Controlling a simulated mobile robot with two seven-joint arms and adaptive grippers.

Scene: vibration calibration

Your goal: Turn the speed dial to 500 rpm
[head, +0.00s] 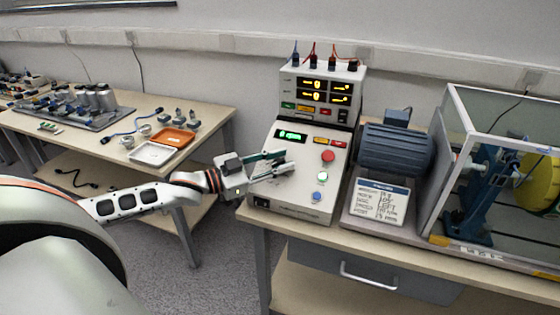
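A light grey control box (288,205) with a sloped panel stands on the bench. Its panel has a small green-lit display (291,134), a red button (328,156), a green button (322,177) and a blue button (317,195). The display's digits are too small to read. My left gripper (280,163) reaches in from the left over the panel's left side, with its two dark green fingers apart. Whether the fingers touch anything there I cannot tell. My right gripper is not in view.
A meter unit (345,75) with yellow readouts and cables stands behind the box. A blue-grey motor (395,150), a written card (381,201) and a clear-walled enclosure (440,150) are on the right. A side table (215,112) holds an orange tray (172,138) and a white tray (152,153).

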